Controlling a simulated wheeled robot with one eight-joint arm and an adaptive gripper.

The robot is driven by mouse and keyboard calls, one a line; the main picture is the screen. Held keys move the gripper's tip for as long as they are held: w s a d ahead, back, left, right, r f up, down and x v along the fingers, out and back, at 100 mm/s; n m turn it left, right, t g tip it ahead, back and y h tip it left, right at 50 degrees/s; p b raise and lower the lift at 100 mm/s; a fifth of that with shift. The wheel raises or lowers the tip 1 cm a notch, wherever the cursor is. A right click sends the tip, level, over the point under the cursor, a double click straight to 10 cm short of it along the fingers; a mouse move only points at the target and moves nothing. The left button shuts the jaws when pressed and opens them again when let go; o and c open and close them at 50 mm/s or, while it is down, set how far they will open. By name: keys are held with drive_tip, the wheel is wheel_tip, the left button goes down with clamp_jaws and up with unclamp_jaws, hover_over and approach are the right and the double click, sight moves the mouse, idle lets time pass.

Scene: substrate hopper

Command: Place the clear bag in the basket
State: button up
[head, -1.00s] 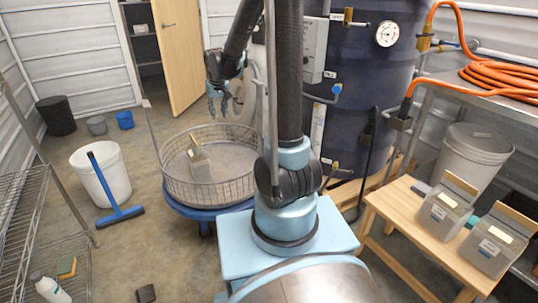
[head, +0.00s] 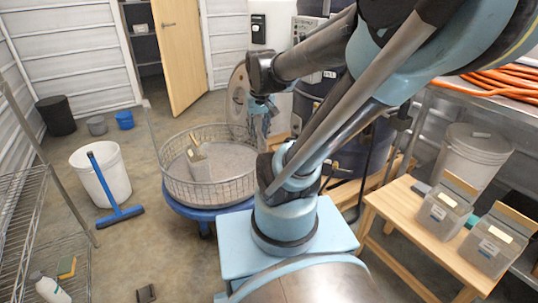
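Two clear bags of greyish substrate, each with a tan top and a pale label, stand upright on the wooden bench at the right: a nearer one (head: 486,250) and a farther one (head: 441,214). My gripper (head: 262,128) hangs above the basket's far right edge, fingers down. Its fingers look apart, with nothing seen between them. It is well away from the bench bags.
The wooden bench (head: 408,212) stands by a lidded grey bucket (head: 468,163) and a metal table with an orange hose (head: 505,82). A white bucket (head: 101,178) and blue squeegee (head: 121,215) stand left of the basket. A dark tank rises behind my arm.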

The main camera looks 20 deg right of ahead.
drive_tip(key=s+d+f, duration=0.1)
drive_tip(key=s+f, duration=0.3)
drive_tip(key=s, duration=0.5)
drive_tip(key=shift+d+f+m, duration=0.2)
drive_tip(key=shift+d+m, duration=0.1)
